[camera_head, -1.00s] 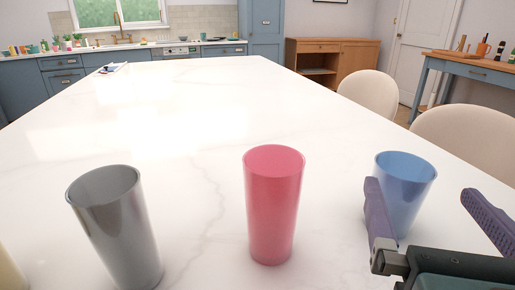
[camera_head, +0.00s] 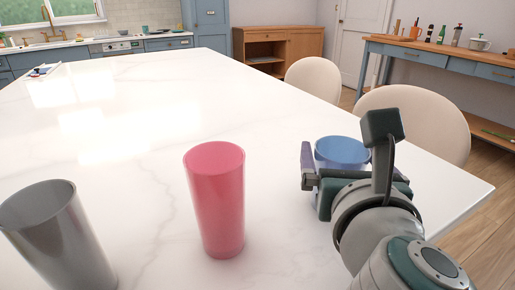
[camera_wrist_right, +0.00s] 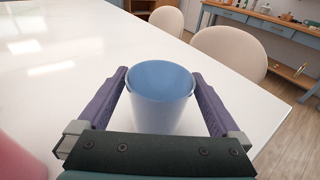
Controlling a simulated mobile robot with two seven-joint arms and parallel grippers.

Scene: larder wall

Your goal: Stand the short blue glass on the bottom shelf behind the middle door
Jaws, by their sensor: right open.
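The short blue glass (camera_head: 342,152) stands upright on the white table near its right side, partly hidden behind my right gripper in the head view. In the right wrist view the blue glass (camera_wrist_right: 161,92) sits between the two purple fingers. My right gripper (camera_wrist_right: 160,88) is open, with one finger on each side of the glass. A narrow gap seems to show beside the glass, and I cannot tell whether either finger touches it. The middle door and its bottom shelf are not in view. My left gripper is not in view.
A tall red glass (camera_head: 217,200) stands left of the blue one, and a grey glass (camera_head: 57,238) stands further left. Beige chairs (camera_head: 415,118) line the table's right edge.

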